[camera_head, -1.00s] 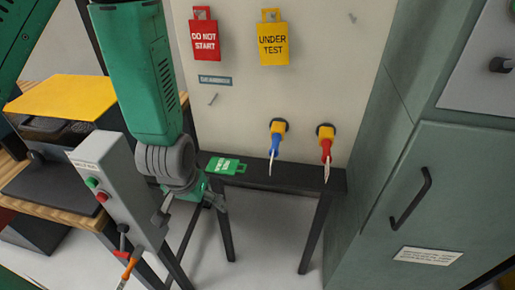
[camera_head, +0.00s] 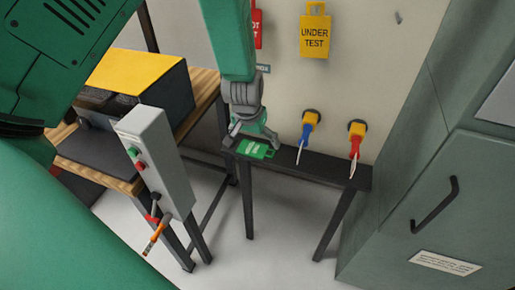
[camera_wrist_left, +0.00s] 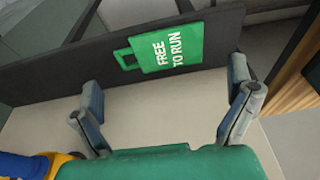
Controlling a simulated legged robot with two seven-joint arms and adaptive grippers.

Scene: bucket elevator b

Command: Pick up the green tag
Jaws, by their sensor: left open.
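The green tag (camera_head: 254,149) lies flat on the left end of a narrow black bench (camera_head: 318,171) against the wall. In the left wrist view the tag (camera_wrist_left: 168,48) shows its white "FREE TO RUN" lettering and its handle-like loop to the left. My left gripper (camera_head: 250,133) is at the back left of the bench, close to the tag, and partly hidden by its own wrist. In the left wrist view the gripper (camera_wrist_left: 165,108) is open and empty, with its fingers wide apart. The tag lies beyond the fingertips, between their lines. My right gripper is not in view.
A yellow "UNDER TEST" tag (camera_head: 314,34) and a partly hidden red tag (camera_head: 257,28) hang on the wall. Blue (camera_head: 306,130) and red (camera_head: 355,140) handled items stick out above the bench. A grey control box (camera_head: 158,160) stands left; a green cabinet (camera_head: 420,200) stands right.

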